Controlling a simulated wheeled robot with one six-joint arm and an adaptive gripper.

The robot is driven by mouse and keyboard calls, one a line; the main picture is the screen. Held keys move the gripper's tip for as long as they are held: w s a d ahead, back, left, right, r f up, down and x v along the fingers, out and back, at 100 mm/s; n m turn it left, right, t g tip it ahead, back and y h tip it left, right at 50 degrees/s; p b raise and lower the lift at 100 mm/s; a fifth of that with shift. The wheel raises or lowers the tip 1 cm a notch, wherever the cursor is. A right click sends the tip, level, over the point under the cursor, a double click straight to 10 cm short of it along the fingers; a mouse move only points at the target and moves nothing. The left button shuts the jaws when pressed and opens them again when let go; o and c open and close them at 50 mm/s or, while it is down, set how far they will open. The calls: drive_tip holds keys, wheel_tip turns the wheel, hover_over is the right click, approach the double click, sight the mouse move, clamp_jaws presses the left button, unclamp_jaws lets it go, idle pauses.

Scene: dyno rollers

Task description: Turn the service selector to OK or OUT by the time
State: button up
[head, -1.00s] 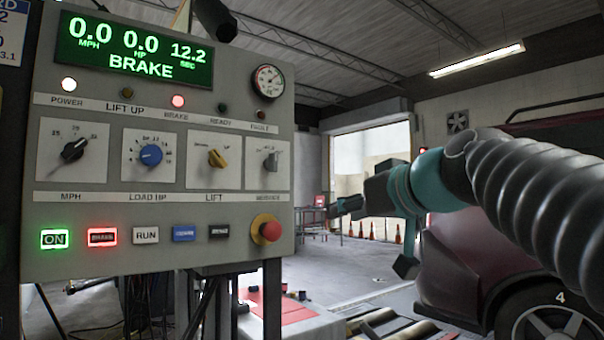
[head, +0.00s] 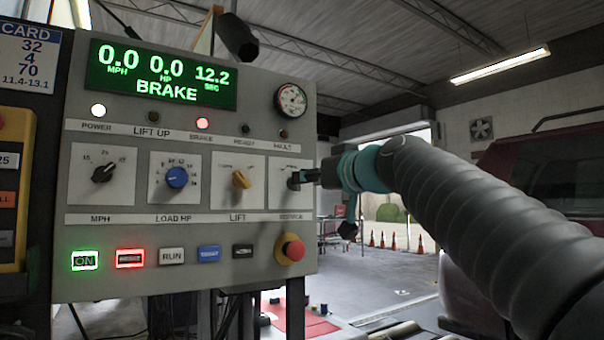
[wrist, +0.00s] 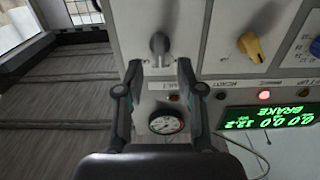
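The service selector is a small grey knob on the right plate of the grey control panel (head: 225,235). In the head view my gripper (head: 298,179) is in front of it and hides most of it. In the wrist view the selector (wrist: 159,46) shows its grip pointing roughly up and down the picture. My gripper (wrist: 158,65) is open, with one fingertip on each side of the knob's line and a gap to each. I cannot tell how deep the knob lies between the fingertips. The display (head: 163,76) reads 0.0 MPH, 0.0 HP, 12.2 SEC, BRAKE.
A card (head: 30,55) at the left reads 32, 4, 70 and 11.4-13.1. The yellow lift knob (head: 240,179) is left of the selector, and the red stop button (head: 291,250) is below it. A dial gauge (head: 291,100) is above. A dark red vehicle (head: 545,160) stands at right.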

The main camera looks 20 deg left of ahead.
drive_tip(key=shift+p+x, duration=0.55)
drive_tip(key=shift+x, duration=1.6)
clamp_jaws()
drive_tip(key=shift+s+a+f+n+b, duration=0.1)
drive_tip(key=shift+n+b, duration=1)
drive_tip(key=shift+n, duration=0.85)
drive_tip(key=shift+s+n+b, duration=0.1)
drive_tip(key=shift+n+b, duration=1)
drive_tip(key=shift+n, duration=0.85)
